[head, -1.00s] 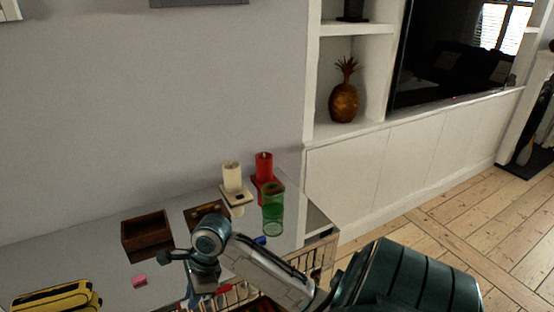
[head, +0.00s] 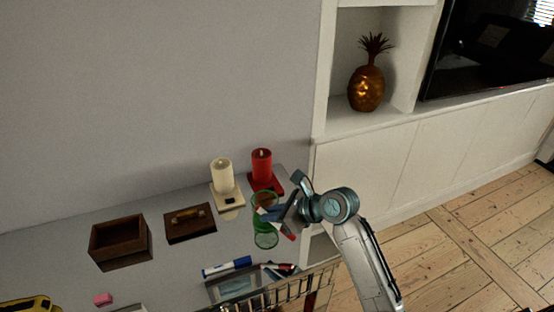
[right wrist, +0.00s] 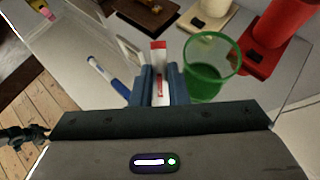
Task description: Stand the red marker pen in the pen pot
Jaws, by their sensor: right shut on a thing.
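My right gripper (head: 279,214) is shut on the red marker pen (right wrist: 158,68), which has a white body and a red end. In the head view the pen is tilted across the jaws, with red showing below them. The pen pot (head: 265,239) is a clear green cup standing upright on the table. In the right wrist view the pot (right wrist: 205,85) is just right of the jaws (right wrist: 160,88), and the pen is beside its mouth, not in it. The head view shows pen and jaws overlapping the pot's right side. My left gripper is out of view.
A blue marker (head: 227,266) and other pens (head: 278,267) lie in front of the pot. A red candle (head: 262,166) and a cream candle (head: 222,172) stand behind it. A wooden box (head: 119,246), its lid (head: 190,224) and a pink block (head: 103,299) are further left.

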